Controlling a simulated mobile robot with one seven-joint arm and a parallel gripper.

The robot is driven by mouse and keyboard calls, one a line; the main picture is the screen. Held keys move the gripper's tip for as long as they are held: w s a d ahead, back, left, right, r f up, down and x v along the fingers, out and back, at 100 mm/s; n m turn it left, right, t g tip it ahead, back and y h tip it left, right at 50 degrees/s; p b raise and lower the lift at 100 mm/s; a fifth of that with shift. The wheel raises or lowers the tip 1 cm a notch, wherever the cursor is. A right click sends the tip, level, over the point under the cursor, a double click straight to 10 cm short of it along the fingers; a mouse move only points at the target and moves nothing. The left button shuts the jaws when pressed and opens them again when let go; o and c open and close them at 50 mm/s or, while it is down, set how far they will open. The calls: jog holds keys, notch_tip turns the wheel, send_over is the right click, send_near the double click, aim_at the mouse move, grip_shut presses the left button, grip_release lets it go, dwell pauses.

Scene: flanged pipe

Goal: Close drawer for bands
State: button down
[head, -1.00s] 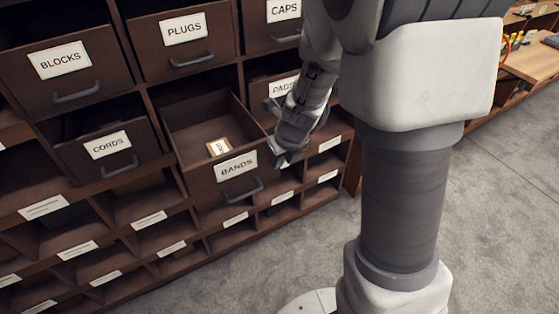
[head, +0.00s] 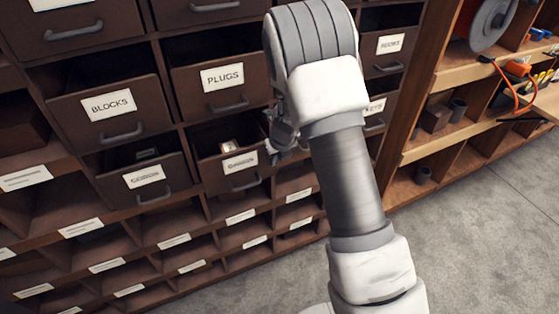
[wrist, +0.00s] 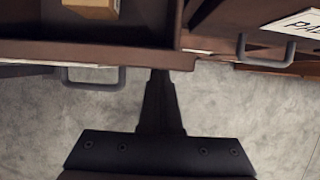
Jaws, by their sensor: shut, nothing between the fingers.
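The bands drawer (head: 241,172) is a dark brown drawer with a white label and a grey handle, under the PLUGS drawer in the head view. It stands partly open, with a small light box (head: 230,146) inside. My gripper (head: 272,152) is at the right end of its front, with the fingertips partly hidden. In the wrist view the bands drawer's front edge (wrist: 90,52) runs across the top, with the box (wrist: 92,7) behind it. My gripper's shut fingers (wrist: 161,76) reach the right end of that front; I cannot tell whether they touch it.
The cords drawer (head: 150,184) to the left is also partly open. A neighbouring drawer with a label and handle (wrist: 266,50) is on the right in the wrist view. Open cubbies are below. Shelves with tools (head: 500,90) stand to the right, above clear grey floor (head: 480,230).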

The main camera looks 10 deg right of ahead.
jog(key=shift+w+a, duration=0.2)
jog(key=shift+w, duration=0.6)
jog(key=shift+s, duration=0.1)
